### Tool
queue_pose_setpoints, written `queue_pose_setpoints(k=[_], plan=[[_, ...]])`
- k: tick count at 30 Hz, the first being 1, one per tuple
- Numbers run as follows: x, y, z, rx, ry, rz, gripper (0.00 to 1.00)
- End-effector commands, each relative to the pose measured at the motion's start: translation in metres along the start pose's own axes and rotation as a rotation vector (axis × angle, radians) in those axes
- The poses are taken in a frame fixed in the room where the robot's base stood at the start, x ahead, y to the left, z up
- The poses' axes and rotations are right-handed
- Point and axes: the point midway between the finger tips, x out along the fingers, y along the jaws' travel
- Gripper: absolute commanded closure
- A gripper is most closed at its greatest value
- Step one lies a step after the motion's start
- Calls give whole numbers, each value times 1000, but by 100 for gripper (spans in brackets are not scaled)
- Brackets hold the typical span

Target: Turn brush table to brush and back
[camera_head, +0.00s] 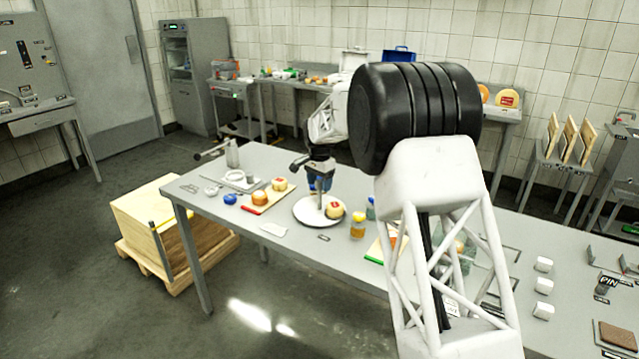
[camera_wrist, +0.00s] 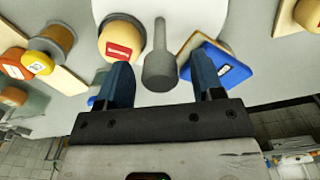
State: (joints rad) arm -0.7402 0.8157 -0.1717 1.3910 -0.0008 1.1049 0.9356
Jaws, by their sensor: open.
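The brush table looks to be the round white disc (camera_head: 309,218) on the long grey table. Its pale surface fills the top of the wrist view (camera_wrist: 190,14). A small cheese wheel with a red label (camera_head: 334,211) sits at the disc's edge; it also shows in the wrist view (camera_wrist: 121,36). My gripper (camera_head: 320,188) points down over the disc. Its two blue fingers are apart. In the wrist view, a grey knob on a thin stem (camera_wrist: 159,68) lies between the fingers (camera_wrist: 160,84); contact is not visible. I cannot make out a brush.
A blue labelled item (camera_wrist: 222,64) is near my right finger in the wrist view. My arm hides part of the table's right half.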

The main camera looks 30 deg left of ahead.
Motion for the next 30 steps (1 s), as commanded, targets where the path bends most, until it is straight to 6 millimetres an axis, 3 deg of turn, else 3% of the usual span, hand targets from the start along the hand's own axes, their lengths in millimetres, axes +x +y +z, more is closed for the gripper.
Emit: queue_pose_setpoints(k=[8,20,30], plan=[[0,0,0,0,0,0,40],[0,0,0,0,0,0,100],[0,0,0,-12,0,0,100]])
